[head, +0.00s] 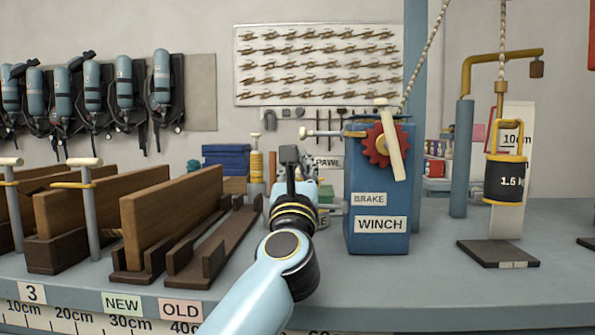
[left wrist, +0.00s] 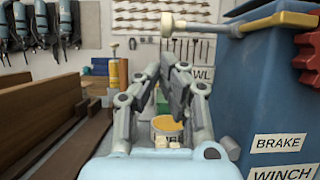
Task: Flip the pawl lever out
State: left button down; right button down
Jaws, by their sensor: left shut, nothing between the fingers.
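The blue winch box (head: 377,200) stands on the bench with a red toothed wheel (head: 378,146) and a cream crank bar (head: 392,140) on its front. The pawl lever (head: 330,133) sticks out to the left from the box top, with a pale knob at its end. In the left wrist view the lever (left wrist: 210,28) crosses above the fingers, its yellow part lying over the box's top edge. My left gripper (head: 289,158) is shut and empty, left of the box and below the knob, apart from the lever. My right gripper is not in view.
A PAWL sign (head: 328,162) stands behind, partly hidden. Wooden boards in slotted bases (head: 150,270) fill the left. A yellow-topped can (left wrist: 167,125) sits behind my fingers. At right a 1.5 kg weight (head: 505,180) hangs over a dark plate (head: 498,253). Bench front is clear near the winch.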

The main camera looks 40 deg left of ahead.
pick_arm(q)
jog(key=x, duration=0.3)
jog(key=shift+w+a+r, duration=0.15)
jog(key=shift+w+a, duration=0.1)
jog(key=shift+w, duration=0.05)
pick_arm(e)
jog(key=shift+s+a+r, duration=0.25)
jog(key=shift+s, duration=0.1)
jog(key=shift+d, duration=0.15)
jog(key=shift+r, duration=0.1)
